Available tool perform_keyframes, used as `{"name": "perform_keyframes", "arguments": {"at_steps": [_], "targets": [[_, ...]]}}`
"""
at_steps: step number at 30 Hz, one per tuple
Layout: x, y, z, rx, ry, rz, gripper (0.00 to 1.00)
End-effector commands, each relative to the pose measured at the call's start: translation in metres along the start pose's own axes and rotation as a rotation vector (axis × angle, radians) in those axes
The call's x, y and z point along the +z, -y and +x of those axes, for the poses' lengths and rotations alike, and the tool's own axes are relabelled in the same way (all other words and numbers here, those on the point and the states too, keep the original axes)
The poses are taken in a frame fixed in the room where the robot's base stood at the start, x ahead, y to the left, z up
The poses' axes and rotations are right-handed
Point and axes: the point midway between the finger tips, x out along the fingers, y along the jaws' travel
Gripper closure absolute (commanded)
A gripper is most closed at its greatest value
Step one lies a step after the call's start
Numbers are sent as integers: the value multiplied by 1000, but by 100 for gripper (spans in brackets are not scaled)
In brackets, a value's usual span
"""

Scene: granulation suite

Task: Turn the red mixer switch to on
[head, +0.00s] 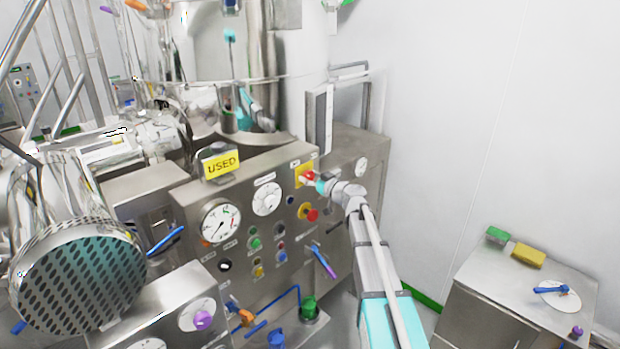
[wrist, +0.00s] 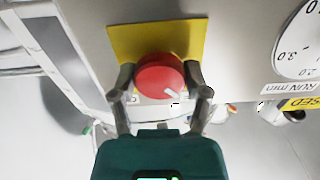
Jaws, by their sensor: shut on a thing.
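The red mixer switch (wrist: 160,76) is a round red knob on a yellow square plate (wrist: 122,42), and it fills the middle of the wrist view. A pale mark shows on the knob's lower right in that view. In the head view the red switch (head: 309,175) is at the upper right of the steel control panel, partly covered by my gripper. My gripper (wrist: 163,92) has one finger on each side of the knob and is shut on it. My gripper also shows in the head view (head: 322,184), reaching the panel from the right.
A red button on yellow (head: 309,212) sits just below the switch. Round gauges (head: 221,221) and a yellow USED sign (head: 221,164) are to the left. A steel cabinet (head: 480,282) with sponges stands at the right. The white wall side is clear.

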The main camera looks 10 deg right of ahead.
Motion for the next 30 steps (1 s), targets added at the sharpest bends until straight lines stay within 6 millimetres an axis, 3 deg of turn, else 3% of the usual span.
{"name": "perform_keyframes", "arguments": {"at_steps": [11,30], "targets": [[0,-1,1,2,-1,194,86],[-1,-1,1,2,-3,786,86]]}}
